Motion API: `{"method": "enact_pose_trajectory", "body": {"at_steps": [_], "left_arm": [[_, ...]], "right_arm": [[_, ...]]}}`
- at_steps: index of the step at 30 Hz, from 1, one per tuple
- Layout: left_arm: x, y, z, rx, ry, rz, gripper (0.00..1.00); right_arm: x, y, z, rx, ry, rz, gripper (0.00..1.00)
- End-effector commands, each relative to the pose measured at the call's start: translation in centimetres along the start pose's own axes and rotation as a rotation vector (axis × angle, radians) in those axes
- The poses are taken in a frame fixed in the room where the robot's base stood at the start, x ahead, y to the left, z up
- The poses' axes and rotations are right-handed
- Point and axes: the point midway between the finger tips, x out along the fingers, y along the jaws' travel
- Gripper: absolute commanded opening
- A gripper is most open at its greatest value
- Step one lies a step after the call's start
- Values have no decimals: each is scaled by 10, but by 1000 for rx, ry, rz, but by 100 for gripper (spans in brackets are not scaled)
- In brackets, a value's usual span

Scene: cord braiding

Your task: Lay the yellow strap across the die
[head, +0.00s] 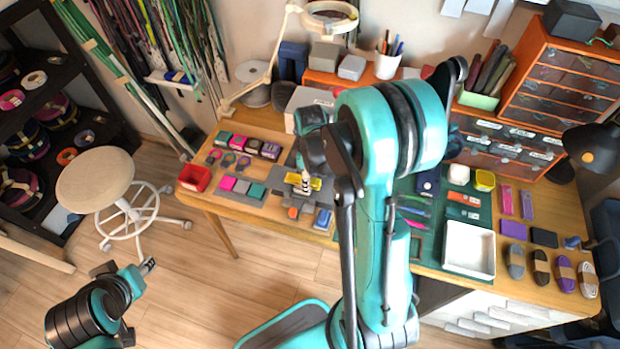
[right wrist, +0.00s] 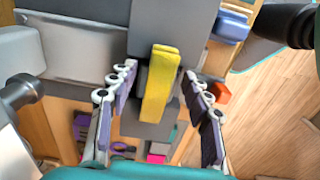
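The yellow strap (right wrist: 160,85) is a short flat band between the two fingers of my right gripper (right wrist: 160,103) in the right wrist view. A gap shows on each side, so the fingers are open and apart from it. The strap overlaps a dark grey block (right wrist: 172,30), which may be the die; whether they touch is unclear. In the head view the strap (head: 316,184) shows beside my right gripper (head: 306,184) over the table's left half; my arm hides part of that area. My left gripper (head: 148,265) is above the floor at lower left, away from the table; its finger opening is unclear.
Pink, grey and green blocks (head: 242,187) lie left of the strap, with a red box (head: 195,178) at the table's left edge. A blue block (head: 323,219) and an orange piece (head: 293,213) sit near the front. A white tray (head: 469,249) stands to the right.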

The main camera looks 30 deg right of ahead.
Motion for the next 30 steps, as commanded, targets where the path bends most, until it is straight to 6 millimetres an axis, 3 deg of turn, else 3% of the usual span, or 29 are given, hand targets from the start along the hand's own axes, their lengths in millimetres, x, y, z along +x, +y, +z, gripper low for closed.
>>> {"method": "enact_pose_trajectory", "body": {"at_steps": [7, 21, 30], "left_arm": [[0, 0, 0, 0, 0, 0, 40], [0, 0, 0, 0, 0, 0, 40], [0, 0, 0, 0, 0, 0, 40]], "right_arm": [[-10, 0, 0, 0, 0, 0, 49], [-102, 0, 0, 0, 0, 0, 49], [-120, 0, 0, 0, 0, 0, 49]]}}
